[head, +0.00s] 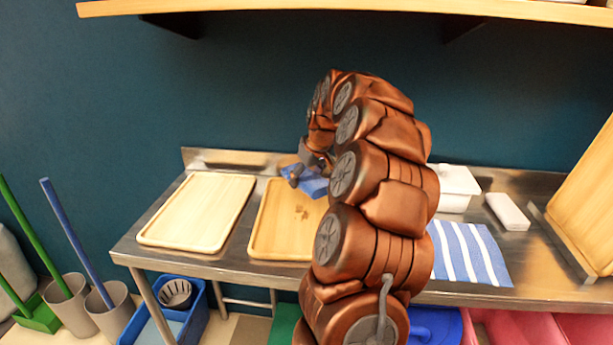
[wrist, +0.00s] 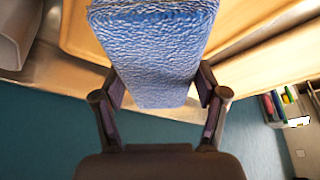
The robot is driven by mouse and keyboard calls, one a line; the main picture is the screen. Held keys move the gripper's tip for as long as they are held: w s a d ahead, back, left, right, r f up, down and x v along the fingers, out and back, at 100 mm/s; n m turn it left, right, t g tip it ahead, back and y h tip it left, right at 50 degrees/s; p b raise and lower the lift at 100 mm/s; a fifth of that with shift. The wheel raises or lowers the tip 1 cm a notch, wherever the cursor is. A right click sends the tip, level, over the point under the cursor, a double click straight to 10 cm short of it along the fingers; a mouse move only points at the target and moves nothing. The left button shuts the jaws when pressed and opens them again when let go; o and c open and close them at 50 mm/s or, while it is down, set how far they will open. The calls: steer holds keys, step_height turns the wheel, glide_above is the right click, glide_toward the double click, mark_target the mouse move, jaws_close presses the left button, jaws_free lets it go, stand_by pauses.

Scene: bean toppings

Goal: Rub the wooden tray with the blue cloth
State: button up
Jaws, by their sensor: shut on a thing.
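My gripper (head: 308,178) is shut on a folded, textured blue cloth (head: 316,188), held at the far edge of the middle wooden tray. In the wrist view, the cloth (wrist: 155,50) fills the space between the two fingers of my gripper (wrist: 158,98). The middle wooden tray (head: 268,238) lies flat on the metal table and has brown marks or bits on it near its centre. My arm hides its right side. A second wooden tray (head: 195,208) lies to its left and looks clean. I cannot tell whether the cloth touches the middle tray.
A blue-and-white striped cloth (head: 467,252), a white container (head: 456,190) and a white block (head: 508,211) are on the metal table (head: 225,265) to the right. A wooden board (head: 590,210) leans at far right. A wooden shelf (head: 340,10) hangs above. Bins and poles stand at lower left.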

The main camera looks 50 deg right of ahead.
steer(key=shift+s+r+p, duration=0.1)
steer(key=shift+r+p, duration=0.15)
steer(key=shift+p, duration=0.8)
steer(key=shift+f+p, duration=0.1)
steer(key=shift+p, duration=0.2)
